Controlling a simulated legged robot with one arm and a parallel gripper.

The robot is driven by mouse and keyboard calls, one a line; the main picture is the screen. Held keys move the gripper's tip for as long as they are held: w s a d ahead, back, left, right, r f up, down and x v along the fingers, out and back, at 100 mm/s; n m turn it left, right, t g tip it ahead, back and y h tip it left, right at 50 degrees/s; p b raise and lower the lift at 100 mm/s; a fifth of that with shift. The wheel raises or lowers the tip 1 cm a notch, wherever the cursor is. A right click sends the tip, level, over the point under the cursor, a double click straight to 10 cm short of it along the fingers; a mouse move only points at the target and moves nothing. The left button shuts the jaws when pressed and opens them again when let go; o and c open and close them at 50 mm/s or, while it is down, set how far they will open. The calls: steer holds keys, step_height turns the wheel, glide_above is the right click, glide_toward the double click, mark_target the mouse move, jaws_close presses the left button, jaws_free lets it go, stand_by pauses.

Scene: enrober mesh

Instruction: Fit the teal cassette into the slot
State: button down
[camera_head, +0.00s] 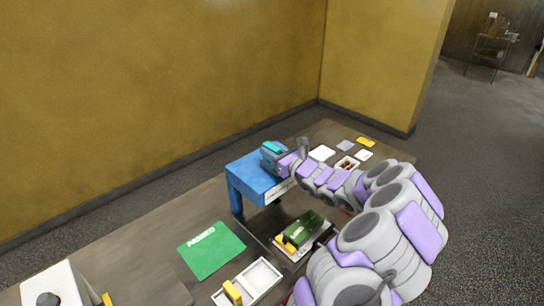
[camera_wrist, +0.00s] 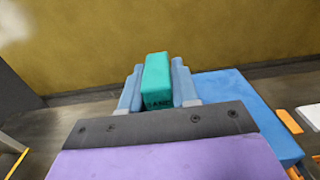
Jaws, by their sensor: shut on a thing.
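The teal cassette (camera_wrist: 157,80) is a block with dark lettering on its near end, held between the two blue-grey fingers of my gripper (camera_wrist: 158,88) in the wrist view. In the head view the cassette (camera_head: 273,147) shows at the end of my gripper (camera_head: 270,153), over the top of a blue stand (camera_head: 250,176). The blue stand (camera_wrist: 236,98) also shows to the right of and below the cassette in the wrist view. Whether the cassette touches the stand cannot be told. The slot cannot be made out in either view.
A white divided tray (camera_head: 262,282) and a dark green item (camera_head: 303,229) on a white base sit in front. White pieces (camera_head: 321,153) lie behind my arm. A yellow wall backs the table.

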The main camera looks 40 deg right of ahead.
mark_target(274, 147)
steer(key=d, duration=0.1)
steer(key=w+d, duration=0.1)
steer(key=shift+w+d+f, duration=0.2)
steer(key=shift+d+f, duration=0.1)
steer(key=shift+d, duration=0.1)
steer(key=shift+w+a+r, duration=0.1)
steer(key=shift+a+f, duration=0.2)
steer(key=shift+f, duration=0.1)
steer(key=f, duration=0.2)
steer(key=shift+a+f+b, duration=0.3)
steer(key=shift+a+b, duration=0.1)
steer(key=shift+w+d+f, duration=0.1)
steer(key=shift+d+f, duration=0.05)
steer(key=shift+f, duration=0.05)
steer(key=shift+d, duration=0.15)
steer(key=c, duration=1.2)
jaws_free()
steer(key=shift+d, duration=0.2)
steer(key=o, duration=0.4)
steer(key=shift+c, duration=0.2)
steer(key=shift+a+r, duration=0.1)
steer(key=shift+a, duration=0.05)
